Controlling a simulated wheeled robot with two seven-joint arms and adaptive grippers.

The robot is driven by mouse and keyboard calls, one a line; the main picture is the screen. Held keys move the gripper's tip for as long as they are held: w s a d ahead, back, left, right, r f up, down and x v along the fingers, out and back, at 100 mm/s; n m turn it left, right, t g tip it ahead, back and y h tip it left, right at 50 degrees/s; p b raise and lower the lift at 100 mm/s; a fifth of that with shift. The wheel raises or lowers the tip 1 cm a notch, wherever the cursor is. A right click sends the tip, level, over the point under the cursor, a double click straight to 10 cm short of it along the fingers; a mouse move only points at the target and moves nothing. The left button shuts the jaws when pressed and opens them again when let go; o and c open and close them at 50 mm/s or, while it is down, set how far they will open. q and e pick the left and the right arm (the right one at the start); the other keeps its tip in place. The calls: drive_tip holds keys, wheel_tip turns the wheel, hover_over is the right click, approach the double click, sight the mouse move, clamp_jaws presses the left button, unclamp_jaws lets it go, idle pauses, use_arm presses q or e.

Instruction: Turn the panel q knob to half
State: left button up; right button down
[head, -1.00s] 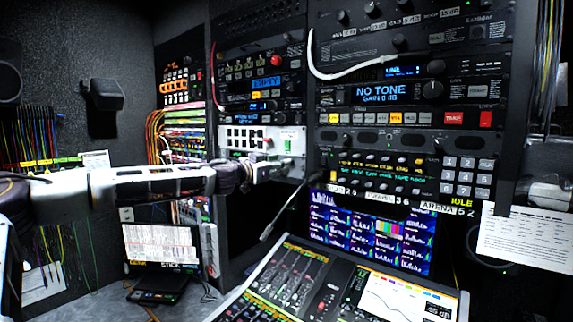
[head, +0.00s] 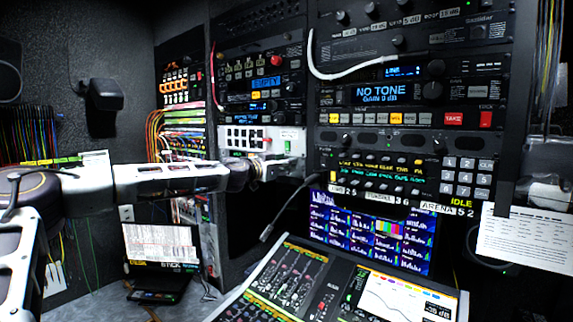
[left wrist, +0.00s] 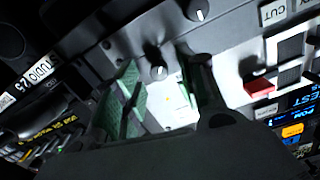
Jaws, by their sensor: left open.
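My left gripper (head: 285,168) reaches in from the left in the head view and is at the lower edge of a light panel (head: 258,139). In the left wrist view, the left gripper (left wrist: 165,92) is open, with green pads showing on its fingers. A small dark knob (left wrist: 158,72) with a white pointer mark stands on the light panel between the fingers, near their tips. I cannot tell whether they touch it. A second knob (left wrist: 198,12) with a white mark is above it. No q label is legible. The knobs are hidden or too small in the head view. My right gripper is not in view.
A red switch (left wrist: 260,87) is right of the gripper in the left wrist view. Rack units with a NO TONE display (head: 381,92) stand to the right in the head view. Below are a multiview screen (head: 372,232) and a mixing console (head: 300,275). A laptop (head: 160,243) is lower left.

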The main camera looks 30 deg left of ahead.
use_arm(q)
drive_tip(key=shift+w+d, duration=0.1)
drive_tip(key=shift+w, duration=0.35)
clamp_jaws()
idle(0.3)
